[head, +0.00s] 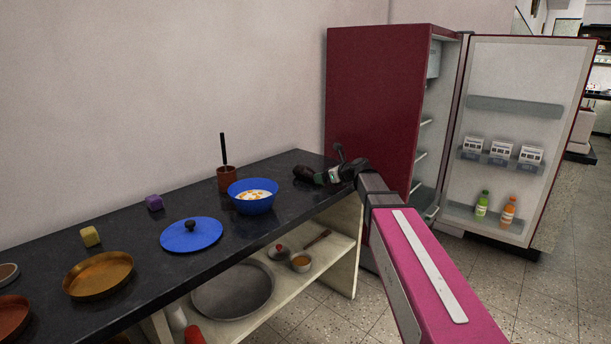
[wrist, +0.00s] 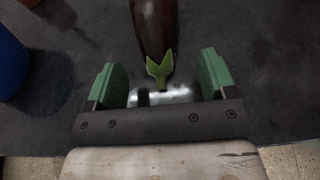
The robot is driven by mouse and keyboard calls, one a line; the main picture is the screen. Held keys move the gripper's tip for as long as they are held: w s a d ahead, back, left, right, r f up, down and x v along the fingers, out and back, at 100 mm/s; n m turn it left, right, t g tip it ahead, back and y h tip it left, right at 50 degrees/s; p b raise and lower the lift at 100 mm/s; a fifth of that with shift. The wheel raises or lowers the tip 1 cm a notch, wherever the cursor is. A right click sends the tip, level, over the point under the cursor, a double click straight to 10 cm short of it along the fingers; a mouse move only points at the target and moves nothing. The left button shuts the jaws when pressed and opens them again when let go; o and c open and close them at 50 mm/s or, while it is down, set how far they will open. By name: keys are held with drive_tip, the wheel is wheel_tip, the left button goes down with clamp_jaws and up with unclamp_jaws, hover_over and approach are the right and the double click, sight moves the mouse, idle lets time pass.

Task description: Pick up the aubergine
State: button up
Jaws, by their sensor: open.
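The aubergine (wrist: 158,30) is dark purple-brown with a green stalk end and lies on the dark counter. In the wrist view its stalk end points toward my gripper (wrist: 162,82), whose green-padded fingers are open on either side of the line of the stalk. No finger visibly touches it. In the head view the aubergine (head: 304,172) lies near the counter's far right end, with my gripper (head: 325,177) just to its right. My gripper and arm partly cover that area there.
A blue bowl (head: 252,203) with pale contents stands left of the aubergine. A blue lid (head: 191,236), a brown pot (head: 229,178) and a brass pan (head: 98,276) are farther left on the counter (head: 150,275). An open red fridge (head: 378,100) stands beyond the counter's right end.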

sight(309, 174)
drive_tip(key=x, duration=0.5)
drive_tip(key=shift+s+a, duration=0.1)
drive_tip(key=shift+s, duration=0.1)
drive_tip(key=c, duration=1.1)
drive_tip(key=shift+o, duration=0.2)
drive_tip(key=shift+r, duration=0.1)
